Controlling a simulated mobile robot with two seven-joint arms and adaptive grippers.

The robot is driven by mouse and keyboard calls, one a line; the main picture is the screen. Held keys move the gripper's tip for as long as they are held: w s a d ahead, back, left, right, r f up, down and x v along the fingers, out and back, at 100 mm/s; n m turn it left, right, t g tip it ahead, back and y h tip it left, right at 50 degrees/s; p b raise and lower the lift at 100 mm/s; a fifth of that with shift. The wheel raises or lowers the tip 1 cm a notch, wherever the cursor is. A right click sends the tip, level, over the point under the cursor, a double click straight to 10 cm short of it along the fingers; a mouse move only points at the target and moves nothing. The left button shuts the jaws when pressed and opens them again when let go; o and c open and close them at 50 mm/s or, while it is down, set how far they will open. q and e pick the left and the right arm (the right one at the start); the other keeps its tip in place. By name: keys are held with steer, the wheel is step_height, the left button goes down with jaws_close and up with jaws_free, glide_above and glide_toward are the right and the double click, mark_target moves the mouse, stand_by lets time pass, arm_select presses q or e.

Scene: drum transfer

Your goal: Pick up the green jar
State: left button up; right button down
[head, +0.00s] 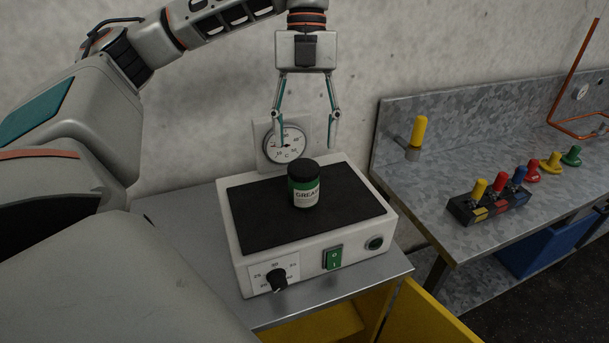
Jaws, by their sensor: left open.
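The green jar (304,184) stands upright on the black top of a white device. It has a black lid, a green band and a pale label reading "GREAS", cut off at the side. My left gripper (306,143) hangs above the jar, fingers pointing down. Its two fingers are spread apart with nothing between them, and the tips appear above or behind the lid, not touching it. My right gripper is not in view.
The device (315,258) has a dial, a green switch and a round button, and sits on a grey table (185,220). A round gauge (284,145) is on the wall behind. A metal bench (440,185) at right holds colored knobs.

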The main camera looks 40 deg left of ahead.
mark_target(304, 166)
arm_select(q)
steer(key=x, duration=0.6)
steer(key=shift+s+f, duration=0.15)
steer(key=shift+f, duration=0.1)
steer(key=shift+x, duration=2.65)
steer(key=shift+c, duration=0.3)
steer(key=c, duration=1.2)
